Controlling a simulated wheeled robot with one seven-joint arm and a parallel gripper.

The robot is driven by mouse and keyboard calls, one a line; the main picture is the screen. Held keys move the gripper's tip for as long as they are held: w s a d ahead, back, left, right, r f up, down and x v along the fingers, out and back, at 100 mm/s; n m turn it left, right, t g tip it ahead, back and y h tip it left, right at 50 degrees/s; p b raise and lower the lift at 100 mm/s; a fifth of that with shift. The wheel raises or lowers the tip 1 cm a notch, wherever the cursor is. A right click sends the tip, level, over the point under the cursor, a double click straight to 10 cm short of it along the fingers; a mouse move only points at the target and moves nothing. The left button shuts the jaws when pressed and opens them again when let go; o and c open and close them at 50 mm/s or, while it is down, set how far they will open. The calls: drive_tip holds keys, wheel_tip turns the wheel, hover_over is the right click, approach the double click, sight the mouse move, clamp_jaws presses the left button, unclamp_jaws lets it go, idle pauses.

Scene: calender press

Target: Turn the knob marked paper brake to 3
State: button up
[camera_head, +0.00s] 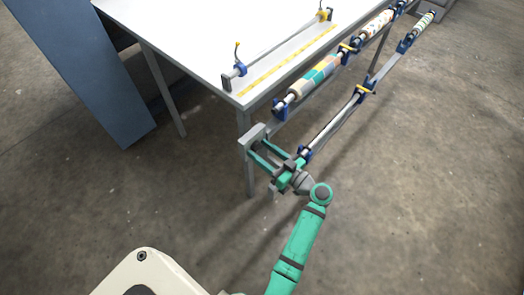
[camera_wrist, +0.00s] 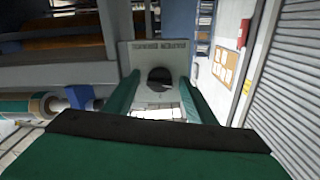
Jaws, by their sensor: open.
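A dark round knob (camera_wrist: 160,76) sits on a light grey panel (camera_wrist: 130,58) in the middle of the wrist view. The knob's pointer and scale are not clear. My gripper (camera_wrist: 161,92) is open, with one green finger on each side of the knob in that view. I cannot tell whether the fingers touch it. In the head view my gripper (camera_head: 257,154) points at the grey end bracket (camera_head: 254,138) of the roller rails, and the knob face is hidden.
A white table (camera_head: 215,35) with a metal bar (camera_head: 280,45) and a yellow ruler strip (camera_head: 290,60) stands behind. Rollers with patterned paper (camera_head: 318,76) on blue holders run along its side. A blue panel (camera_head: 80,70) leans at left. The floor at right is clear.

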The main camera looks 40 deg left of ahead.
drive_tip(key=shift+c, duration=0.5)
drive_tip(key=c, duration=0.9)
drive_tip(key=shift+c, duration=0.2)
